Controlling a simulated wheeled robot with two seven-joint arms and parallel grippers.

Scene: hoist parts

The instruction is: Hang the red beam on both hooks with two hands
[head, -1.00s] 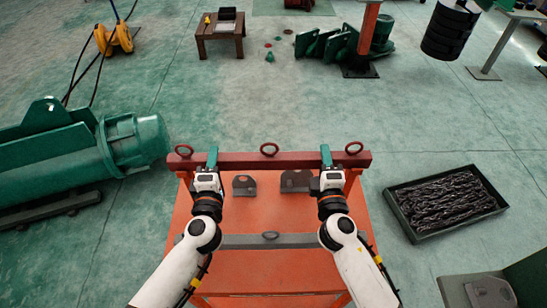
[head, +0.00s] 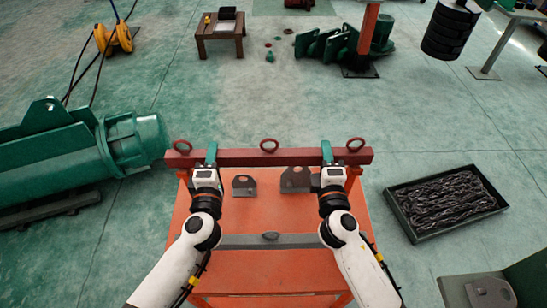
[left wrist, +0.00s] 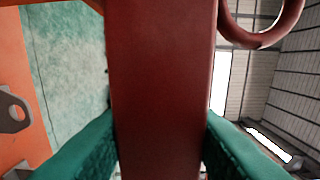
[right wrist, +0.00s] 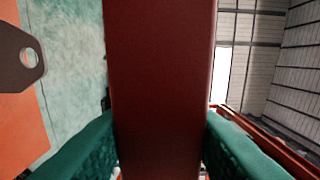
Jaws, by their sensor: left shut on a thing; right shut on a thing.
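The red beam (head: 240,158) lies level across the far end of the orange table, with one ring (head: 182,147) near its left end, one ring (head: 268,145) in the middle and one ring (head: 355,144) near its right end. My left gripper (head: 211,155) is shut on the beam just right of the left ring. My right gripper (head: 327,154) is shut on it just left of the right ring. In the left wrist view the beam (left wrist: 162,90) fills the space between the green fingers. The right wrist view shows the beam (right wrist: 160,90) likewise. I see no hooks.
The orange table (head: 265,208) carries grey plates (head: 244,186) and a grey bar (head: 270,241). A green cylindrical machine (head: 60,150) lies at the left. A tray of chain (head: 446,203) lies on the floor at the right.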

